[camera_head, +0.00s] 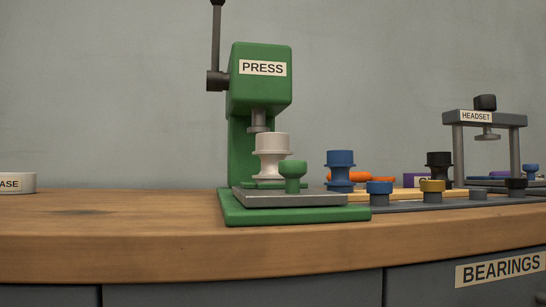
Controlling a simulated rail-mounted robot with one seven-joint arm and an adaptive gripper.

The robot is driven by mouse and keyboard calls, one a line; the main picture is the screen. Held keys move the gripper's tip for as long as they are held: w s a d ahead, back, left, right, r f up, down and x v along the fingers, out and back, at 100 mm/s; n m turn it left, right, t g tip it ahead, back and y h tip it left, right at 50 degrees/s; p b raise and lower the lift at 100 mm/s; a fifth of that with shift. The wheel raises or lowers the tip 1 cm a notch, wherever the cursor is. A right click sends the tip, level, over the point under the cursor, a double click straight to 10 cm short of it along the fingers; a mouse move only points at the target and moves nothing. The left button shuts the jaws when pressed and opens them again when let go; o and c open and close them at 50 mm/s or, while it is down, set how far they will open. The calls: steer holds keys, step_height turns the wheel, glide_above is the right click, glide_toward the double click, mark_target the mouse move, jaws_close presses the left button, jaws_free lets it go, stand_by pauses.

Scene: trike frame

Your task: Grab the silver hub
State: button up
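A pale silver-white hub (269,148), spool-shaped with wide flanges, stands upright on the grey plate (300,199) of the green press (260,101). It sits below the press ram (258,122), and the ram's lower end is close to its top; I cannot tell whether they touch. A small green knob-shaped piece (292,170) stands in front of it at the right and hides part of its lower flange. My gripper is not in view.
A blue hub (340,161) and a black hub (439,162) stand to the right, behind small blue (380,188) and yellow (432,187) pieces. The headset frame (485,118) stands at the far right. The bench (110,225) is clear left of the press, up to a white container (17,182).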

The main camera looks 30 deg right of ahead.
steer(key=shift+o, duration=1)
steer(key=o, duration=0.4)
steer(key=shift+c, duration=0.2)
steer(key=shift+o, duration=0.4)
